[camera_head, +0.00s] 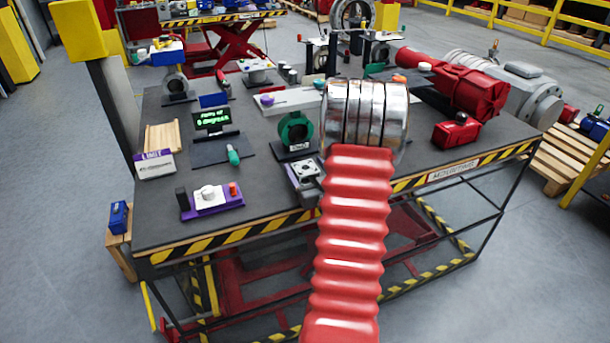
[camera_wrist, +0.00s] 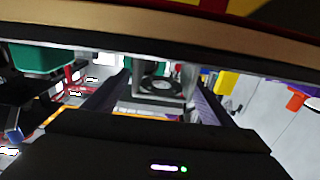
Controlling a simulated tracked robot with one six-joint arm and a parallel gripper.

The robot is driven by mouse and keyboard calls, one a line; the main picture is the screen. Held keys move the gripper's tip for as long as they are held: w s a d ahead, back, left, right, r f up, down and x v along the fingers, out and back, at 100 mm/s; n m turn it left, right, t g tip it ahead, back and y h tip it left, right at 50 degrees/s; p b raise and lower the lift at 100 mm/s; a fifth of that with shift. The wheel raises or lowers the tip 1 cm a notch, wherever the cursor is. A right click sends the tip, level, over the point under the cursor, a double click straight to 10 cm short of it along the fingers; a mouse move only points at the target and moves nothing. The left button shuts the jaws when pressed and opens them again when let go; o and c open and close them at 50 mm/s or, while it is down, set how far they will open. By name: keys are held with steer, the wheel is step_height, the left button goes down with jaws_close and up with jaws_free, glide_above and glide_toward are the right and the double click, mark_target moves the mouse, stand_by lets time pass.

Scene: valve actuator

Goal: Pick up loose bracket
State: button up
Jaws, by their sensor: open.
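A grey metal bracket (camera_head: 306,174) with a round opening stands at the front edge of the bench, just left of my red bellows arm in the head view. In the wrist view, a grey block with a dark round opening (camera_wrist: 160,87), seemingly this bracket, shows between and beyond the fingers of my gripper (camera_wrist: 157,94). The two dark fingers stand apart, one on each side of it. Whether either finger touches it I cannot tell.
The dark bench (camera_head: 270,205) has a striped front edge. A purple base with a white knob (camera_head: 208,193), a green ring valve (camera_head: 296,131), a small display (camera_head: 212,118) and a red block (camera_head: 456,131) stand on it. Bare bench top lies between the purple base and the bracket.

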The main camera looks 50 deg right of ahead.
steer(key=shift+c, duration=0.3)
steer(key=c, duration=1.5)
steer(key=shift+o, duration=0.2)
steer(key=shift+r, duration=0.2)
step_height(320, 180, up, 10)
steer(key=shift+f, duration=0.15)
